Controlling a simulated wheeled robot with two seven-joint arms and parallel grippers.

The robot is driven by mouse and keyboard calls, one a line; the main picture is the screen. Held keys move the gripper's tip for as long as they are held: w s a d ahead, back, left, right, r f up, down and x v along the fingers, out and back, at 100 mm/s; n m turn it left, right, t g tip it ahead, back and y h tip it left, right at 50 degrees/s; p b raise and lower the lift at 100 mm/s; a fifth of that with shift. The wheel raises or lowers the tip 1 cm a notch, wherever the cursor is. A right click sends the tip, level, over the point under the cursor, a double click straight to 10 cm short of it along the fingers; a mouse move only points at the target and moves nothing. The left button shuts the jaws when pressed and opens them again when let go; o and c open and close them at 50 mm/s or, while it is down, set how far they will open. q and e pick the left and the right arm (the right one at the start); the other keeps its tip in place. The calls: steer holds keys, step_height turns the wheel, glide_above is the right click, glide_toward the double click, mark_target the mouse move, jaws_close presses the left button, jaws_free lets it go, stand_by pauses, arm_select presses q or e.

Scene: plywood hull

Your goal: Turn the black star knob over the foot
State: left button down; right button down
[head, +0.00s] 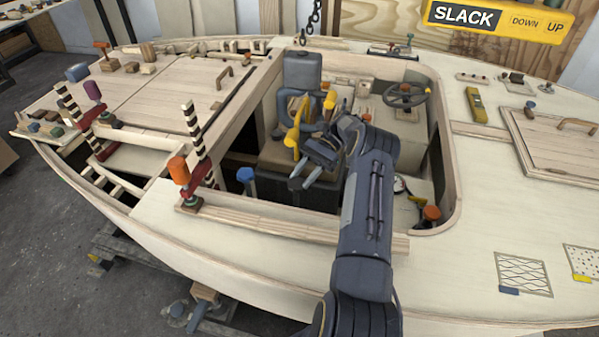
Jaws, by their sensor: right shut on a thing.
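My right gripper (308,167) is inside the open cockpit, in front of the seat-like grey unit (302,70). It is shut on a small dark thing at its fingertips, largely hidden by the fingers. I cannot tell for sure whether this is the black star knob. I cannot make out a black star knob or the foot elsewhere. A yellow handle (293,138) is just behind and left of the gripper. My left gripper is not in view.
The cockpit rim (300,230) lies below my right arm. A blue knob (246,174), striped posts (189,118) and an orange-topped clamp (179,170) stand to the left. A steering wheel (404,95) is at right. A chain (314,18) hangs above.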

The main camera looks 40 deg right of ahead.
steer(key=shift+a+f, duration=0.2)
steer(key=shift+a, duration=0.1)
steer(key=c, duration=1.2)
jaws_free()
steer(key=shift+o, duration=0.5)
steer(key=shift+w+a+r, duration=0.1)
steer(key=shift+w, duration=0.05)
